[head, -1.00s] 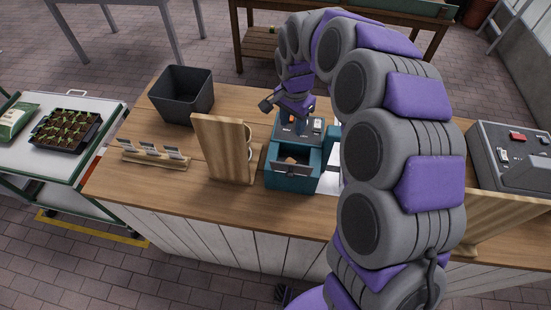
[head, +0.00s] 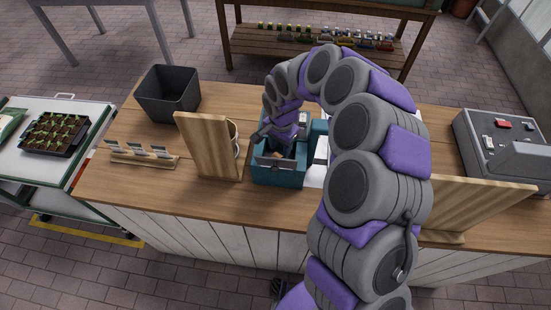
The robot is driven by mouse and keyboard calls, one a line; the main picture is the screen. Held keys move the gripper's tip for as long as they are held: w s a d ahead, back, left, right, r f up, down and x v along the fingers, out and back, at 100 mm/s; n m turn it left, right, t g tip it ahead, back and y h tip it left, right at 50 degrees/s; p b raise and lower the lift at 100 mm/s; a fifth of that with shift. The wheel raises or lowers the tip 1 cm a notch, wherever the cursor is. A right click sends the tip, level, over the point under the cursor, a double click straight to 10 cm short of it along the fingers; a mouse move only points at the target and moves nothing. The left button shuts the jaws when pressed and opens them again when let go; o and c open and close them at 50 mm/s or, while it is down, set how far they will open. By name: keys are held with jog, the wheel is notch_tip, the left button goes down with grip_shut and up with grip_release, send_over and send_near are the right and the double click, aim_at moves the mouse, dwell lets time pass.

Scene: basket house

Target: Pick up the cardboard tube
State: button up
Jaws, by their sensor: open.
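A teal box with an open top (head: 280,177) stands on the wooden counter, left of the bulk of my arm. A small tan piece (head: 278,154) shows inside it, mostly hidden. It may be the cardboard tube, but I cannot tell for sure. My gripper (head: 273,143) is open, low over the back of the teal box and close to the tan piece. Whether it touches the piece is hidden. No other cardboard tube is clear to see.
An upright wooden board (head: 208,147) with white round things behind it stands just left of the box. A black bin (head: 168,95), a label holder (head: 145,158) and a grey console (head: 505,145) also sit on the counter (head: 120,190). A seedling tray (head: 55,135) is left.

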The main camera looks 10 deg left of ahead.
aim_at(276, 156)
jog(key=shift+d+f, duration=0.15)
jog(key=shift+d, duration=0.25)
jog(key=shift+f, duration=0.25)
jog(key=a+f, duration=0.1)
jog(key=f, duration=0.2)
jog(key=a+f, duration=0.1)
jog(key=shift+s+a+f, duration=0.35)
jog(key=shift+f, duration=0.05)
jog(key=shift+d+f, duration=0.1)
jog(key=shift+f, duration=0.1)
jog(key=shift+w+d+f, duration=0.1)
jog(key=shift+w+d, duration=0.15)
jog(key=shift+d, duration=0.1)
jog(key=shift+d+r, duration=0.1)
jog(key=shift+r, duration=0.15)
jog(key=shift+c, duration=1.1)
jog(key=shift+a, duration=0.2)
jog(key=c, duration=0.4)
jog(key=shift+o, duration=0.2)
jog(key=shift+a, duration=0.1)
